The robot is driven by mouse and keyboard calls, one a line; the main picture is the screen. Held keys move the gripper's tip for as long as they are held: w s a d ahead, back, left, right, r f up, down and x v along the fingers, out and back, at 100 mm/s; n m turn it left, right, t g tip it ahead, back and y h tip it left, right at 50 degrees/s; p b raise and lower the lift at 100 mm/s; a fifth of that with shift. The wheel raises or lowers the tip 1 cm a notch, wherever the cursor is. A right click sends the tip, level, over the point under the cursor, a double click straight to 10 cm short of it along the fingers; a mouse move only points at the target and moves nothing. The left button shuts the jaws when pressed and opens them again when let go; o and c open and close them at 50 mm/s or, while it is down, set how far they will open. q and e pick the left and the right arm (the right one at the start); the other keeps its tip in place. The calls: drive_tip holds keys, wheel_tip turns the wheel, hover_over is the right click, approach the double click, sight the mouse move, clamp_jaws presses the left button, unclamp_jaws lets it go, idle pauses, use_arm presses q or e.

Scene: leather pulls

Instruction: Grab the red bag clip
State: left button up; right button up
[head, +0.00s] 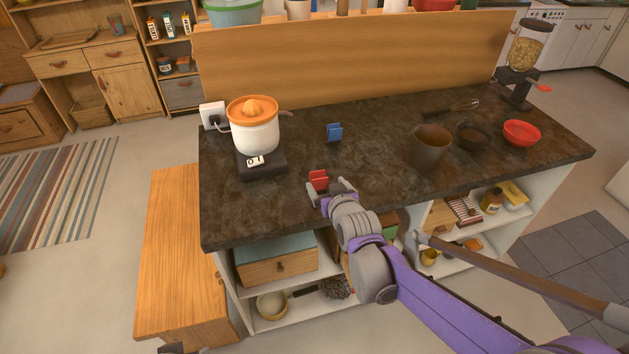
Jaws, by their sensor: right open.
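The red bag clip (318,179) stands on the dark stone counter (300,213) near its front edge, left of the middle. My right gripper (329,188) is open at the clip, its two fingers spread. The clip shows just beyond and between the fingertips, nearer the left finger. Its lower part is partly hidden by the gripper, and I cannot tell whether they touch. Only a small dark part of what looks like my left gripper (172,348) shows at the bottom edge, too little to read.
A blue clip (335,132) stands farther back. A white juicer (254,135) with an orange top stands on a dark scale (263,166) at the left. A brown cup (432,142), dark bowl (473,135) and red bowl (521,132) stand right. The counter between clips is clear.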

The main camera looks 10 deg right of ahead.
sight(317, 172)
drive_tip(key=x, duration=0.3)
drive_tip(key=shift+w, duration=0.15)
drive_tip(key=x, duration=0.4)
drive_tip(key=shift+w+a+r, duration=0.2)
drive_tip(key=shift+w, duration=0.15)
drive_tip(key=shift+w+f+p, duration=0.25)
drive_tip(key=shift+w+p, duration=0.05)
drive_tip(key=shift+w, duration=0.15)
drive_tip(key=shift+s, duration=0.1)
drive_tip(key=c, duration=1.4)
drive_tip(key=shift+r, duration=0.1)
